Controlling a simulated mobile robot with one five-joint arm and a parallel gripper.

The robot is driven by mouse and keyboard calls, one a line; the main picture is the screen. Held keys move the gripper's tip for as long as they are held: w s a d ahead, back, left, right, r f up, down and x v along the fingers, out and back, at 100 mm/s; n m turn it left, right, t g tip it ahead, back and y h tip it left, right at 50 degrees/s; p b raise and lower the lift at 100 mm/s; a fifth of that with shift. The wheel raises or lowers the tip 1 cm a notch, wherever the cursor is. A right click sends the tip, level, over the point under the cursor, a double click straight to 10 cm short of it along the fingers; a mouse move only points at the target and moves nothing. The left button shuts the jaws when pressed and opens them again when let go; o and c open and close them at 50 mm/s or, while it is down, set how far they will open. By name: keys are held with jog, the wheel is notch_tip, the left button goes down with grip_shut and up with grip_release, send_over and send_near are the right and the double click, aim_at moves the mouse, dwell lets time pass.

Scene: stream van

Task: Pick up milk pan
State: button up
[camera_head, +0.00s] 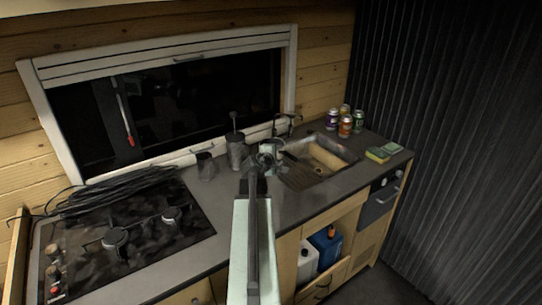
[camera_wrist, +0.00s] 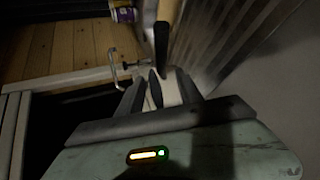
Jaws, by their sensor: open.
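My gripper (camera_head: 267,158) is over the counter just left of the sink. In the wrist view its fingers (camera_wrist: 161,86) are apart, with no clear object held between them. A dark handle-like piece (camera_wrist: 161,45) with a tan part beyond it lies ahead of the fingertips. A thin dark shape (camera_head: 293,158) also shows at the sink's left side in the head view. I cannot tell whether either is the milk pan's handle. No pan body is clearly visible, and my gripper and arm hide part of the counter.
The sink (camera_head: 345,151) is right of my gripper, with several cans (camera_head: 345,126) and sponges (camera_head: 378,154) beyond. A hob (camera_head: 140,252) and black cable (camera_head: 115,190) are farther left. The window (camera_head: 180,112) is behind.

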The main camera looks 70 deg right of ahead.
aim_at(282, 153)
jog(key=b+x, duration=0.1)
jog(key=x, duration=0.4)
jog(key=b+x, duration=0.1)
jog(key=x, duration=0.1)
jog(key=shift+w+d+f+b, duration=0.1)
jog(key=shift+w+f+b, duration=0.2)
jog(key=shift+w+b, duration=0.05)
jog(key=shift+r, duration=0.1)
grip_shut()
